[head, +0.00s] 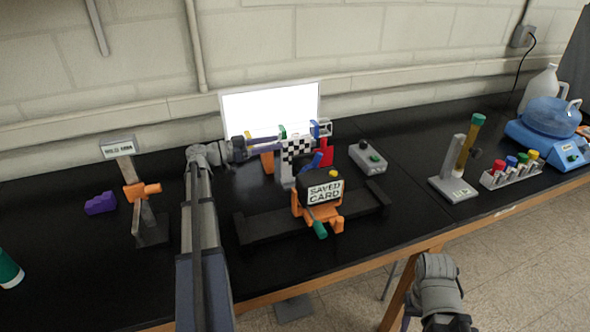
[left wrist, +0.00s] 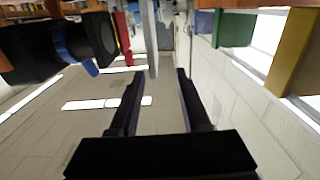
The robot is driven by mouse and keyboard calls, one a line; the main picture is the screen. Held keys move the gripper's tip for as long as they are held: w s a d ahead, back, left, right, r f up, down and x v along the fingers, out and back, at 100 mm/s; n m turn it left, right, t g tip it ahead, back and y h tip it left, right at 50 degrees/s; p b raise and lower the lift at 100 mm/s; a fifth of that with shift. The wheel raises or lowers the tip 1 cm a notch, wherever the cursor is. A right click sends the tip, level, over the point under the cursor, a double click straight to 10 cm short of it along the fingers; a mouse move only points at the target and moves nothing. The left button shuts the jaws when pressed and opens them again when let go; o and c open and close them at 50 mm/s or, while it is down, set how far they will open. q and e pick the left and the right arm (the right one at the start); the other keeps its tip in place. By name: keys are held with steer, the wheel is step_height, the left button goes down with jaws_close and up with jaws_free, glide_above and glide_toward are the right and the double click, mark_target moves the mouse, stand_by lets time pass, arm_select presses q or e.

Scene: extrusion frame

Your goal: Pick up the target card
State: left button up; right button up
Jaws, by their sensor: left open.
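The checkered black-and-white target card (head: 297,149) stands upright on a holder in the middle of the bench. In the left wrist view a thin pale plate (left wrist: 151,35), seen nearly edge-on, appears to be this card. My left gripper (head: 272,146) reaches in from the left beside the card. In the left wrist view its two dark fingers (left wrist: 156,78) are spread and empty, and the pale plate lies beyond their tips, in line with the gap. My right gripper is out of view; only part of the right arm shows at the lower right.
A black box marked "SAVED CARD" (head: 323,188) on an orange mount stands in front of the card. Blue and red parts (head: 326,152) stand close to the right. A white panel (head: 270,104) stands behind. A grey button box (head: 367,159) is farther right.

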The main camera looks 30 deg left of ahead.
mark_target(296, 139)
arm_select(q)
steer(key=shift+s+d+x, duration=0.1)
steer(key=shift+x, duration=1.2)
steer(key=shift+s+d+x, duration=0.1)
steer(key=shift+d+x, duration=0.05)
steer(key=shift+x, duration=1.15)
steer(key=shift+s+d+x, duration=0.1)
steer(key=shift+x, duration=1.25)
steer(key=shift+r, duration=0.1)
steer(key=shift+c, duration=0.2)
jaws_close()
